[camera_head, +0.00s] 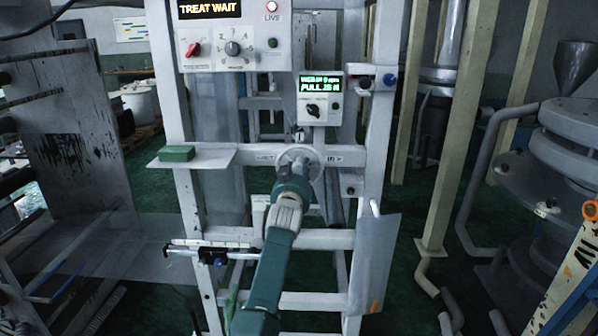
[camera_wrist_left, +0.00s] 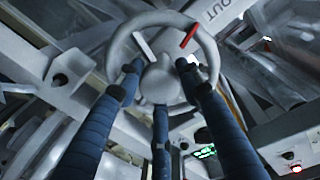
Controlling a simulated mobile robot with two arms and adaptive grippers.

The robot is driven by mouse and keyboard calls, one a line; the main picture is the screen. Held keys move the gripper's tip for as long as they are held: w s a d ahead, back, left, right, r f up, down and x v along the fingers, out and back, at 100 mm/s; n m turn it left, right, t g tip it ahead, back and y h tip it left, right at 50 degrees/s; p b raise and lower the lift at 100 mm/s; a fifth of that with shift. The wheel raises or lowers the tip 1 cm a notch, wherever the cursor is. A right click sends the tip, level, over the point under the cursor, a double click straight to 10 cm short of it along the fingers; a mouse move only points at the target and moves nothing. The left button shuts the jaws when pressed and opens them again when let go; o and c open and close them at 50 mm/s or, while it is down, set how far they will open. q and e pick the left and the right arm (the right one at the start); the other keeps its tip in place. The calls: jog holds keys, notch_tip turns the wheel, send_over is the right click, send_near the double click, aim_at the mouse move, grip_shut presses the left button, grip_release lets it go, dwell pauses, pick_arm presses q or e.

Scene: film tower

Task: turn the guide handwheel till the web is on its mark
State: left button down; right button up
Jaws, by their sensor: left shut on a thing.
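The guide handwheel (camera_head: 301,160) is a pale grey wheel on the white frame's crossbar. In the left wrist view the handwheel (camera_wrist_left: 118,50) fills the upper middle, with a red mark on its rim at the upper right. My left gripper (camera_head: 295,178) is at the wheel, its blue fingers (camera_wrist_left: 160,95) around the hub and shut on the wheel. A small display (camera_head: 320,85) above the wheel shows green text, seemingly "WEB" with a number and "PULL"; the number is too small to read surely. The clear web (camera_head: 130,245) runs at the lower left. My right gripper is out of view.
A control panel (camera_head: 235,50) with "TREAT WAIT" on its display hangs above. A green block (camera_head: 177,153) lies on a small shelf (camera_head: 215,159) left of the wheel. A hanging sheet (camera_head: 375,265) is at the lower right of the frame. Yellowish posts (camera_head: 450,140) stand to the right.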

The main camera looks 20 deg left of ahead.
pick_arm(q)
jog(key=m, duration=0.4)
jog(key=shift+f, duration=0.2)
jog(key=shift+g, duration=0.3)
jog(key=c, duration=1.2)
grip_release()
jog(key=shift+o, duration=0.2)
jog(key=v, duration=1.2)
jog(key=shift+a, duration=0.1)
